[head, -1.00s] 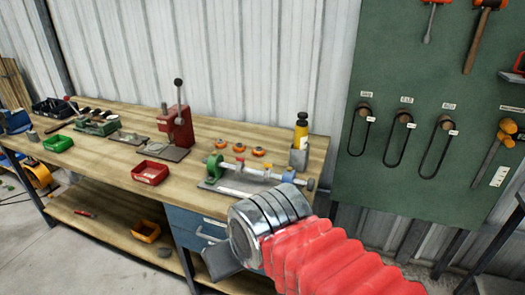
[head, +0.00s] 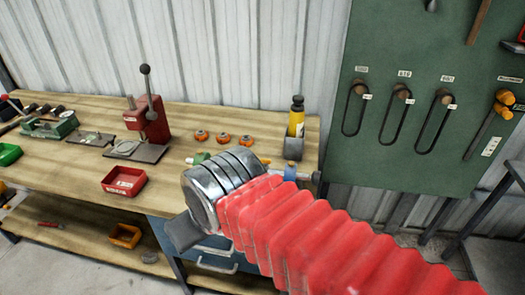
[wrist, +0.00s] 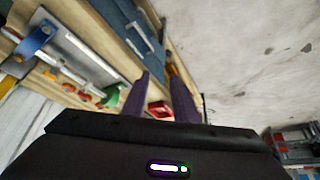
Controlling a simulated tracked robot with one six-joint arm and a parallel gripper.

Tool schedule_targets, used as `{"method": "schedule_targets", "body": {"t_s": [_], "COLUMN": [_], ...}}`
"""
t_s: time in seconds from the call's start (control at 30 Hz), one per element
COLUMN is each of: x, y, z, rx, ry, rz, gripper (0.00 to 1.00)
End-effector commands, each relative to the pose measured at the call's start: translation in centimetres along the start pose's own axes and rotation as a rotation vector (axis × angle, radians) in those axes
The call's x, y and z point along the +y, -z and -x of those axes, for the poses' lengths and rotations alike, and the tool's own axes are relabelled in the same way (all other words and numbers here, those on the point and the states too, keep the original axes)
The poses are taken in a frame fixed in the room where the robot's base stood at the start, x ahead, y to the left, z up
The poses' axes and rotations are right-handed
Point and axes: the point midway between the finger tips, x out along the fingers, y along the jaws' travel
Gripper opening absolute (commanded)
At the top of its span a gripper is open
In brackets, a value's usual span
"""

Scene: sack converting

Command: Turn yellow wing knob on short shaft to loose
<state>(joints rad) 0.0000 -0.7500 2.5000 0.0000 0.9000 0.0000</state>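The shaft fixture on the bench is mostly hidden behind my arm in the head view; its blue support (head: 290,172) and a bit of green show. In the wrist view the fixture's plate (wrist: 85,58) lies at the upper left, with the blue support (wrist: 36,40) and a green block (wrist: 111,95). I cannot make out the yellow wing knob for certain in either view now. My gripper (wrist: 161,88) has two purple fingers standing apart with nothing held between them. In the head view its dark end is in front of the bench edge, apart from the fixture.
Three orange round parts (head: 223,139) lie behind the fixture. A yellow bottle (head: 296,118) stands in a grey holder at the bench's right end. A red press (head: 148,120) and a red bin (head: 124,181) stand left. The green tool board (head: 430,130) hangs right.

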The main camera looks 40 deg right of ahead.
Motion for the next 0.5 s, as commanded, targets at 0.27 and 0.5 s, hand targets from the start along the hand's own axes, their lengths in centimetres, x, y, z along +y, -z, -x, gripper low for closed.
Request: {"method": "schedule_targets", "body": {"t_s": [0.27,0.5], "x": [0.0,0.7], "y": [0.0,0.93], "z": [0.0,0.2], "rx": [0.0,-0.019], "ry": [0.0,-0.005], "rz": [0.0,-0.091], "gripper": [0.26,0.26]}}
